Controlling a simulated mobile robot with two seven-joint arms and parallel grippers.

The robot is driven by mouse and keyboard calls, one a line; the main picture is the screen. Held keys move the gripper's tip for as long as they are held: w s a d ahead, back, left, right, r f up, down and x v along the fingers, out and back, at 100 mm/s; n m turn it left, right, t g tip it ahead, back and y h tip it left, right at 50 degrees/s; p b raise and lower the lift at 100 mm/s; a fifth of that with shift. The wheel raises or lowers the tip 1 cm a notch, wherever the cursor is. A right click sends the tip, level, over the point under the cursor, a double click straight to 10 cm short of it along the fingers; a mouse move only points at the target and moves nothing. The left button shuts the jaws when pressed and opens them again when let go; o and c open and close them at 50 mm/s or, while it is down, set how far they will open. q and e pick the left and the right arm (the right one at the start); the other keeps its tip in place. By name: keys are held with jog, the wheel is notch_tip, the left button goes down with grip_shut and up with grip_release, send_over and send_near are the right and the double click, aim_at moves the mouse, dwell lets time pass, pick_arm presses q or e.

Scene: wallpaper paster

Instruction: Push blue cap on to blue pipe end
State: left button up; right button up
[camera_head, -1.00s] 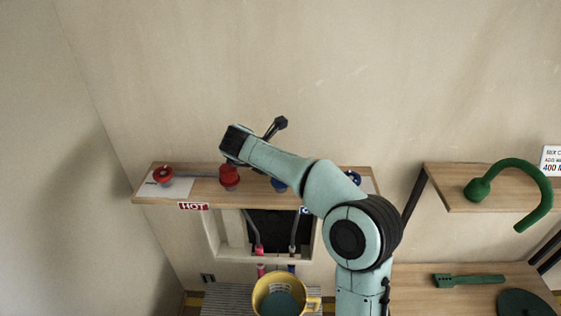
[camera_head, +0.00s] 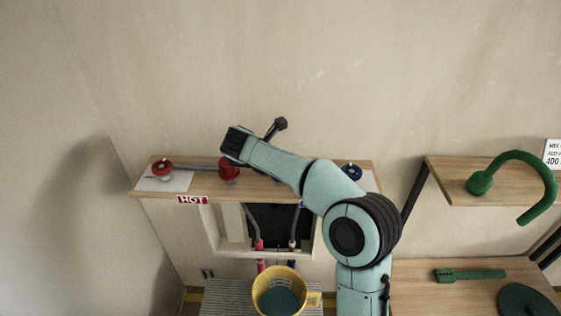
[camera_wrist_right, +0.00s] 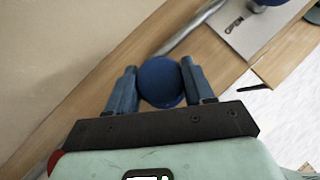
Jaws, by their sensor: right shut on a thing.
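The blue cap (camera_wrist_right: 160,82) shows in the right wrist view as a round dark blue top. My right gripper (camera_wrist_right: 160,86) is shut on it, with one blue finger on each side. A grey pipe (camera_wrist_right: 188,32) runs from the cap's far side toward a blue valve (camera_head: 351,172). The pipe end is hidden by the cap, so I cannot tell whether the cap is seated on it. In the head view my right arm hides the gripper and cap. My left gripper is not in view.
A red cap (camera_head: 228,170) and red valve (camera_head: 162,170) sit on the wooden ledge (camera_head: 235,192). Below is a niche with pipes (camera_head: 258,244). A yellow bucket (camera_head: 309,300) stands in front. A side shelf (camera_head: 455,193) holds a green curved object (camera_head: 535,180).

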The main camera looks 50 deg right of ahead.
jog(key=shift+f, duration=0.25)
jog(key=o, duration=1.1)
jog(key=v, duration=1.3)
jog(key=shift+a+r+p, duration=0.15)
jog(key=shift+p, duration=0.2)
